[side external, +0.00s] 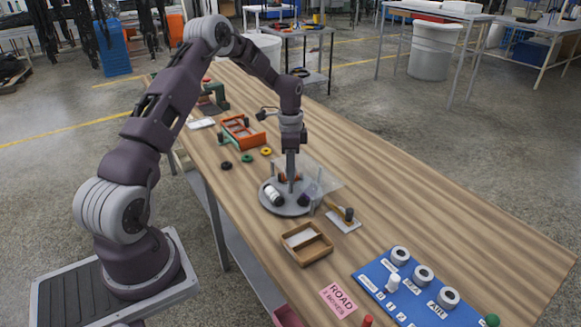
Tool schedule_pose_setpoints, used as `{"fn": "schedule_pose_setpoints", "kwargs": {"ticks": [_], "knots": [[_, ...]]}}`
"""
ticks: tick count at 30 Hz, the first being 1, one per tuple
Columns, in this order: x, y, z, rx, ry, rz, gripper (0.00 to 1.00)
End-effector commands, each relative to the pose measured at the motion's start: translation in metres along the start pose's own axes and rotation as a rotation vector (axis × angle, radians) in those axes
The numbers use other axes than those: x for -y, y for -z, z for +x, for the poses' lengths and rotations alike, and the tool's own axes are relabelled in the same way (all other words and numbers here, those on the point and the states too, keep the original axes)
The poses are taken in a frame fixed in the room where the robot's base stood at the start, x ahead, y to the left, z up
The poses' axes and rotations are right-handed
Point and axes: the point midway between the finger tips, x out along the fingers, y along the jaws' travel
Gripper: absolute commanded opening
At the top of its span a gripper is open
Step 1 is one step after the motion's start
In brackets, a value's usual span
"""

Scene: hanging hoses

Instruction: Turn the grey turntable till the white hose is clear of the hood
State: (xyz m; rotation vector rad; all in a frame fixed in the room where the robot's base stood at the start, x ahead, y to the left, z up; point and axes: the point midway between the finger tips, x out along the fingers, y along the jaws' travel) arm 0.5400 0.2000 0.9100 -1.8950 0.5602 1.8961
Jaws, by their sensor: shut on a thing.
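The grey turntable (285,211) is a round disc on the wooden bench. A white rolled piece with a dark end, which looks like the white hose (273,195), lies at its left front, outside the clear hood. The clear hood (322,178) is a see-through sheet over the turntable's right and back part. A dark piece (303,200) lies at the right front, and something red shows behind. My gripper (291,181) points straight down over the middle of the turntable, shut on what looks like an upright part of it. The fingertips are small and partly hidden.
A wooden tray (307,254) stands in front, and a yellow-and-black tool on a white plate (345,219) at the right. A blue board (409,306) with white rolls is at the front right. An orange rack (240,133) and small rings lie behind. The bench's right side is clear.

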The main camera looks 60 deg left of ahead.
Motion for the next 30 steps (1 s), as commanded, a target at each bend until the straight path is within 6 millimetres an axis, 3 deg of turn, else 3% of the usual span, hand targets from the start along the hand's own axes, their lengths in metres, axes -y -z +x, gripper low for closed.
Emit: {"fn": "schedule_pose_setpoints", "kwargs": {"ticks": [12, 13, 15, 16, 25, 30], "knots": [[0.002, 0.002, -0.002, -0.005, 0.006, 0.002, 0.00], [0.002, 0.002, -0.002, -0.005, 0.006, 0.002, 0.38], [0.001, 0.001, -0.002, -0.004, 0.005, 0.002, 0.52], [0.001, 0.001, -0.002, -0.004, 0.004, 0.002, 0.54], [0.001, 0.001, -0.003, -0.001, 0.002, 0.002, 0.54], [0.002, 0.001, -0.035, -0.003, 0.008, 0.002, 0.54]]}}
